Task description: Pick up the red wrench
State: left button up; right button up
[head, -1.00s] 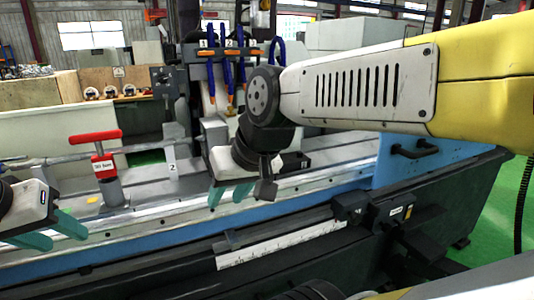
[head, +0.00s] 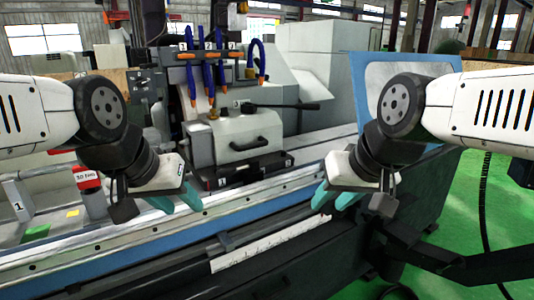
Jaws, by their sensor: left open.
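The red wrench (head: 88,184) stands on the machine bed at the left in the head view, with a white label on its shaft. My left arm covers most of its top; only a bit of red handle shows under the arm. My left gripper (head: 175,200) is open and empty, its teal fingers apart, to the right of the wrench and not visibly touching it. My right gripper (head: 333,199) is open and empty, farther right over the front edge of the machine.
The grinder's wheel head (head: 240,138) with blue and orange hoses stands behind the grippers. A tag marked 1 (head: 18,203) is left of the wrench. A blue panel (head: 408,75) is behind my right arm.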

aim_at(85, 179)
jog(key=u, duration=1.4)
